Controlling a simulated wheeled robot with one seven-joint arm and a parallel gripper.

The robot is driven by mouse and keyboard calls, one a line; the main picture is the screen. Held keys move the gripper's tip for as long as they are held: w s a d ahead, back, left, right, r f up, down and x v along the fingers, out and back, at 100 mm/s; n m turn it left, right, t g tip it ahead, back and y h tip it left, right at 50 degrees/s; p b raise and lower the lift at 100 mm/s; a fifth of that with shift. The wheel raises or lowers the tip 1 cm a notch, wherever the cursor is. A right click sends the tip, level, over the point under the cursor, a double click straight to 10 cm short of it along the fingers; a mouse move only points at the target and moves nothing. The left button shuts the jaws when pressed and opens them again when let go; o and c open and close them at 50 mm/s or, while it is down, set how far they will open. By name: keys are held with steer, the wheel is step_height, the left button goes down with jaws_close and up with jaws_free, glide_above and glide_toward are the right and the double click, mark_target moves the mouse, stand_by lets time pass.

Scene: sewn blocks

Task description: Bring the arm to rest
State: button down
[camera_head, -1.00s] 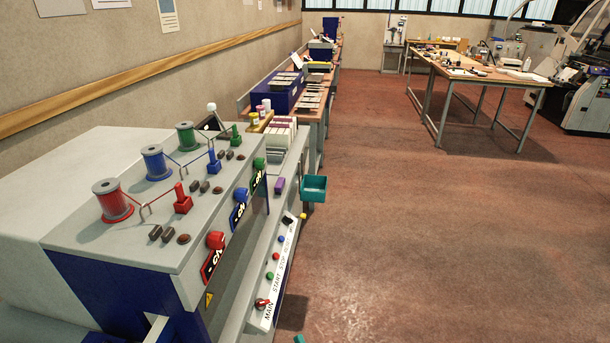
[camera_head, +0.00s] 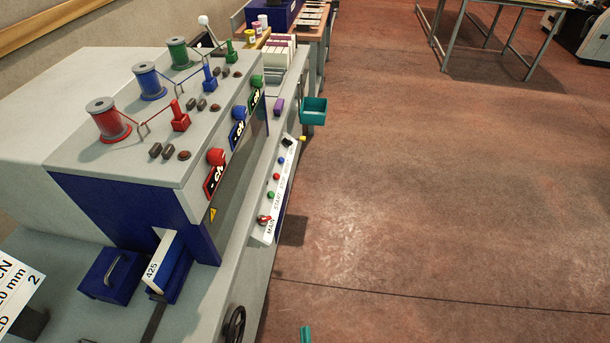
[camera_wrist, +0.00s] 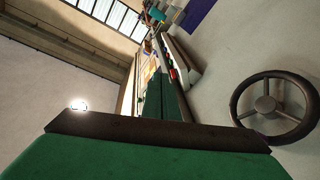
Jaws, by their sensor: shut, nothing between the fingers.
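In the wrist view, my gripper (camera_wrist: 165,98) shows as green fingers brought together in the middle, beyond a broad green body with a dark bar. It is shut with nothing held. The fingers point over the machine, and a dark handwheel (camera_wrist: 285,138) stands to their right. In the head view, a small teal-green piece (camera_head: 306,335) shows at the bottom edge, too little to say for sure what it is. The rest of my arm is out of that view.
The grey and blue machine (camera_head: 120,210) fills the left, with red (camera_head: 108,122), blue (camera_head: 150,82) and green (camera_head: 180,54) spools on top. Its handwheel (camera_head: 235,324) is at the front. A teal bin (camera_head: 313,112) juts from its side. The floor (camera_head: 440,190) to the right is clear.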

steer(key=s+r+m+g, duration=0.2)
steer(key=s+r, duration=0.4)
steer(key=r, duration=0.3)
steer(key=s+r+m+g+h, duration=0.1)
steer(key=s+r+m, duration=0.3)
steer(key=s+r, duration=0.3)
step_height(320, 180, up, 2)
steer(key=shift+r+g, duration=0.1)
steer(key=shift+g, duration=0.3)
steer(key=shift+s+a, duration=0.15)
